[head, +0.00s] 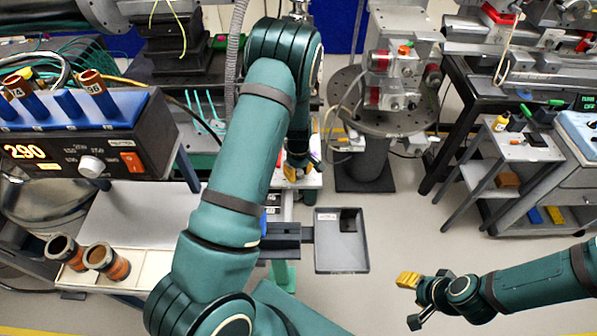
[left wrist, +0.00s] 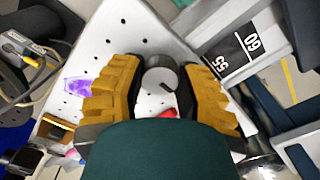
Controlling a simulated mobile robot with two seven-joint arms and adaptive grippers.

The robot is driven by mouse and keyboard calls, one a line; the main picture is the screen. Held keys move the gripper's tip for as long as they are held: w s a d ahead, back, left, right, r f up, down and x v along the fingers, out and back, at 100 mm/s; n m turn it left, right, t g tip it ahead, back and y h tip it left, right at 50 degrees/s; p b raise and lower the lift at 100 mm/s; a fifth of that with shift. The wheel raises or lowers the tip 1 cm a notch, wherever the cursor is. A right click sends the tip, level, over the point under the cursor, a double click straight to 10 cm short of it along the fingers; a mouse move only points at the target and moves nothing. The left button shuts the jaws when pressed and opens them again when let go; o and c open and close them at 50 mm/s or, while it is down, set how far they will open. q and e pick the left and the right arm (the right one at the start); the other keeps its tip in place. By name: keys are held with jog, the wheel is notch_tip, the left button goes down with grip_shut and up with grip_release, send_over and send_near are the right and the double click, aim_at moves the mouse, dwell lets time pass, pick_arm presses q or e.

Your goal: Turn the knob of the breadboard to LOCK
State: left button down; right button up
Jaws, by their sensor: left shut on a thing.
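The white breadboard (left wrist: 118,35) with dark holes fills the middle of the left wrist view. In the head view only a small part of it (head: 312,181) shows beside my left arm. A grey round knob (left wrist: 160,76) stands on it, between the yellow ridged fingers of my left gripper (left wrist: 155,85). The gripper is shut on the knob, which my arm and gripper hide in the head view. My left gripper (head: 298,172) points down there. My right gripper (head: 414,300) is open and empty over the floor. I cannot read any LOCK mark.
A small red piece (left wrist: 168,113) lies near the knob, and a purple piece (left wrist: 77,88) lies on the board's left. A grey tray (head: 342,262) sits in front. A control box (head: 60,150) stands left, a trolley (head: 520,150) right.

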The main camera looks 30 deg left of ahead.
pick_arm(q)
jog(key=shift+d+f+m, duration=0.1)
jog(key=shift+m, duration=0.3)
jog(key=m+b, duration=0.2)
jog(key=m, duration=0.2)
jog(key=shift+s, duration=0.1)
jog(key=m+b, duration=0.2)
jog(key=m, duration=0.3)
jog(key=m+b, duration=0.1)
jog(key=m, duration=0.3)
jog(key=shift+m, duration=0.4)
jog(key=shift+m+b, duration=0.45)
jog(key=shift+m, duration=1.15)
jog(key=c, duration=0.6)
grip_release()
jog(key=shift+a, duration=0.25)
